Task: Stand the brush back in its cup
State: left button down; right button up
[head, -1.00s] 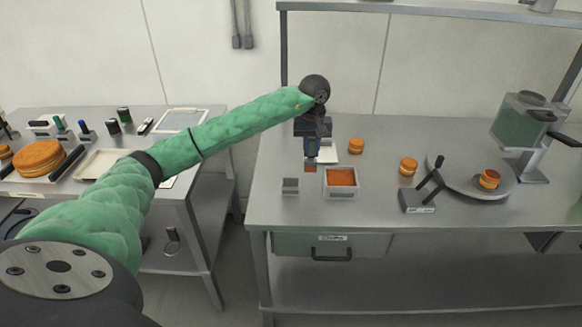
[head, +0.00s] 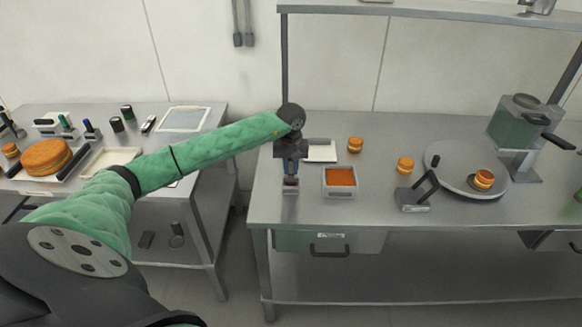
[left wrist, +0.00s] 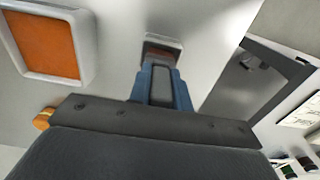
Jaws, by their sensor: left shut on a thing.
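My left gripper (head: 290,168), with blue fingers, points down over the small grey cup (head: 291,188) near the table's front left. It is shut on the brush, which the fingers mostly hide. In the left wrist view the fingers (left wrist: 161,88) reach toward the cup (left wrist: 176,42). The brush's reddish-brown end (left wrist: 156,53) shows at the cup's mouth there. I cannot tell how deep the brush is in the cup. My right gripper is out of view.
A white tub of orange filling (head: 341,181) stands just right of the cup. A white square (head: 321,152) lies behind. Filled rounds (head: 405,165), a black-handled stand (head: 413,199) and a turntable (head: 448,182) are further right. The table's front edge is close.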

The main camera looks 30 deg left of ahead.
pick_arm(q)
jog(key=shift+f, duration=0.65)
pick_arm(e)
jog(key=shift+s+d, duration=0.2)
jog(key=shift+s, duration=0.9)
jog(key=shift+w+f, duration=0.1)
pick_arm(q)
jog(key=shift+f, duration=0.1)
jog(key=c, duration=1.3)
grip_release()
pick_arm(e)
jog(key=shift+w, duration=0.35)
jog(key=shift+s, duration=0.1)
